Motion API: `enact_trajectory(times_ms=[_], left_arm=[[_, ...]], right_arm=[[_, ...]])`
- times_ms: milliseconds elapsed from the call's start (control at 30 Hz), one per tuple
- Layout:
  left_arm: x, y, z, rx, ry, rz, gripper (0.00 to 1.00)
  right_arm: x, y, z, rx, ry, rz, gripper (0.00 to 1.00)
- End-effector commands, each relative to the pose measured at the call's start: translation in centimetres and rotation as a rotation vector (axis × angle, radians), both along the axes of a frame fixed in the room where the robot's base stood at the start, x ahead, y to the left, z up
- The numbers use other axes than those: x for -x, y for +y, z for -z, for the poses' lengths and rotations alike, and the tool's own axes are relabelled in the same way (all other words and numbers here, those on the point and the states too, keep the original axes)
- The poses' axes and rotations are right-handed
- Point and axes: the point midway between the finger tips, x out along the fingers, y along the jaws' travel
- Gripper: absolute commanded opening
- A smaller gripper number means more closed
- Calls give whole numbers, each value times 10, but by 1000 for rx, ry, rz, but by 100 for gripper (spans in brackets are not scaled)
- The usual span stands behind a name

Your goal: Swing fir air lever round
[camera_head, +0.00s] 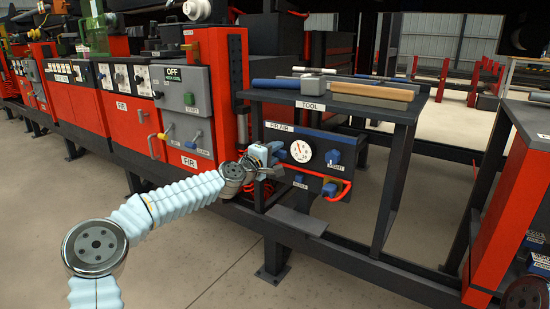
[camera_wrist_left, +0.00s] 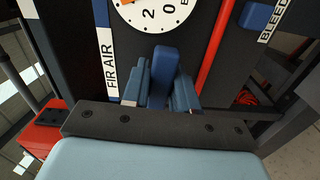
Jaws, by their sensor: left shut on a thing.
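The fir air panel (camera_head: 318,142) is a dark board with a blue top strip, under the tool table. It carries a round white gauge (camera_head: 301,152), which also shows in the left wrist view (camera_wrist_left: 155,12). My left gripper (camera_head: 274,152) is at the panel's left end, left of the gauge. In the left wrist view a blue lever (camera_wrist_left: 165,68) stands between the fingers of my left gripper (camera_wrist_left: 160,85), beside the FIR AIR label (camera_wrist_left: 108,65). The fingers are shut on it. In the head view the gripper mostly hides the lever. My right gripper is not in view.
The tool table (camera_head: 340,101) overhangs the panel and holds several tools. The red fir cabinet (camera_head: 237,85) stands close on the left. A dark rail runs below.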

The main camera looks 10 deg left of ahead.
Motion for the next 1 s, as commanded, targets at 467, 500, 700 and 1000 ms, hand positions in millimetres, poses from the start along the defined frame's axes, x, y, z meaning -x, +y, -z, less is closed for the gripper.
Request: enact_trajectory(times_ms=[467,500,700,1000], left_arm=[[0,1,-3,90,34,-2,0],[0,1,-3,91,34,-2,0],[0,1,-3,91,34,-3,0],[0,1,-3,89,33,-2,49]], right_arm=[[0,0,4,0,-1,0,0],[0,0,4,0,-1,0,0],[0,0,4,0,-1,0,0],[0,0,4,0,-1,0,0]])
